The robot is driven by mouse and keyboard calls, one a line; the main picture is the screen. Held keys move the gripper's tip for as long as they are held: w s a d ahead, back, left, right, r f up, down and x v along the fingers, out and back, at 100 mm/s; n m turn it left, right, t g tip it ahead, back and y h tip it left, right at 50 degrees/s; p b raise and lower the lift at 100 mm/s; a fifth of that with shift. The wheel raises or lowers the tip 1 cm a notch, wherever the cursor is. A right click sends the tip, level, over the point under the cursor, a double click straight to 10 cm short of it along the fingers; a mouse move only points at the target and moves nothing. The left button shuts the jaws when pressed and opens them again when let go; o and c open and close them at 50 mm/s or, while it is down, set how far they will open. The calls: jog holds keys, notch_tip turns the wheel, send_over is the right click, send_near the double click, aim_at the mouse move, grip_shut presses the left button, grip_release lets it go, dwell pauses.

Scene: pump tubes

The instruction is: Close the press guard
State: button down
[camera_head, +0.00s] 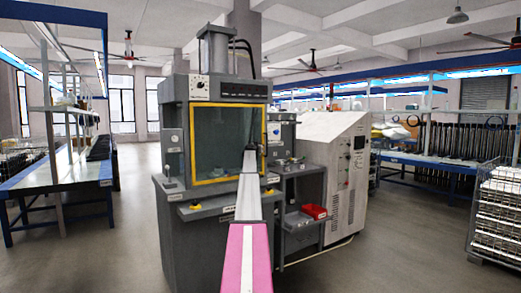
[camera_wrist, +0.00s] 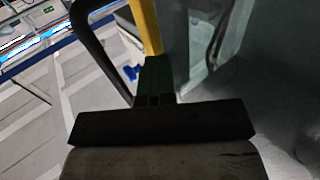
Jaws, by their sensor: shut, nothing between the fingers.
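The press guard (camera_head: 215,181) is a clear panel in a yellow frame. In the head view it lies across the front opening of the grey press (camera_head: 175,83); I cannot tell whether it is fully flush. My gripper (camera_head: 251,147) is in front of the guard's right part, near its right edge. In the wrist view my gripper (camera_wrist: 155,76) has its fingers together and empty, close to the yellow frame edge (camera_wrist: 147,28). A black curved bar (camera_wrist: 88,38), seemingly the guard's handle, is just left of the fingers. Whether the fingers touch the frame is unclear.
A side bench with a red bin (camera_head: 314,211) stands right of the press, before a pale cabinet (camera_head: 325,180). A workbench (camera_head: 65,180) stands at the left and a wire cage (camera_head: 497,220) at the far right. The floor between is open.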

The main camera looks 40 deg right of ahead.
jog(key=shift+w+d+r, duration=0.1)
jog(key=shift+w+r, duration=0.15)
jog(key=shift+w, duration=0.55)
jog(key=s+a, duration=0.1)
jog(key=s, duration=1.4)
jog(key=shift+s+a+f, duration=0.25)
jog(key=shift+s, duration=0.05)
